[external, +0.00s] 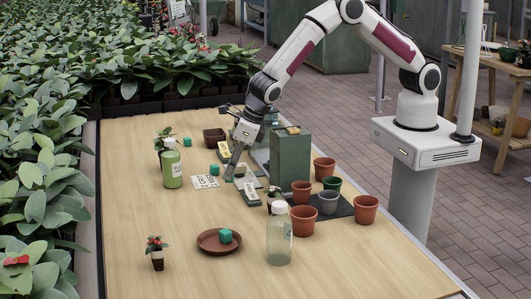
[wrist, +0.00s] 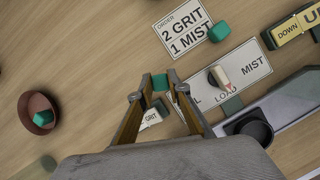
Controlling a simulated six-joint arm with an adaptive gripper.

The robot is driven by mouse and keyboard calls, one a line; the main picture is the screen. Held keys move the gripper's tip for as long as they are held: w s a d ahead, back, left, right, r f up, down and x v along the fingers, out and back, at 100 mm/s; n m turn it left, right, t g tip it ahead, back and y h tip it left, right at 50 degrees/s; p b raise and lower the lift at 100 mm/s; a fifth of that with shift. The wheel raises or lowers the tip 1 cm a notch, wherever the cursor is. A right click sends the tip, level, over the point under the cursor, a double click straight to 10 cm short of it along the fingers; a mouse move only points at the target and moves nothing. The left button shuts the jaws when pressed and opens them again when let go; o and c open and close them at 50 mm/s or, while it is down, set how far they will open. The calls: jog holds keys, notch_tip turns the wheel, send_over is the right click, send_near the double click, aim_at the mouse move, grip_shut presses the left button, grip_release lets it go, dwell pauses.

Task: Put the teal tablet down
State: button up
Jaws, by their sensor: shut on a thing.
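My gripper (wrist: 160,84) points down over the table and is shut on a teal tablet (wrist: 160,82), held between the fingertips. In the external view my gripper (external: 231,172) is beside the green machine, and the held tablet cannot be made out. In the wrist view the tablet appears over the edge of a white label plate (wrist: 241,66) reading MIST and LOAD. Whether it touches anything below is unclear. Another teal tablet (wrist: 219,32) lies by the order card (wrist: 184,28), which reads 2 GRIT, 1 MIST. One more (wrist: 42,118) lies in a brown saucer (wrist: 26,103).
The green machine (external: 290,158) stands close right of my gripper. Several pots (external: 303,219), a clear bottle (external: 279,240) and a green bottle (external: 171,168) stand around. A yellow DOWN/UP plate (wrist: 291,29) is at upper right. The table's front left is mostly clear.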

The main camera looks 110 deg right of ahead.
jog(key=shift+f, duration=1.45)
jog(key=shift+f, duration=0.15)
jog(key=o, duration=0.8)
jog(key=shift+r, duration=0.2)
jog(key=v, duration=1.2)
jog(key=shift+s, duration=0.1)
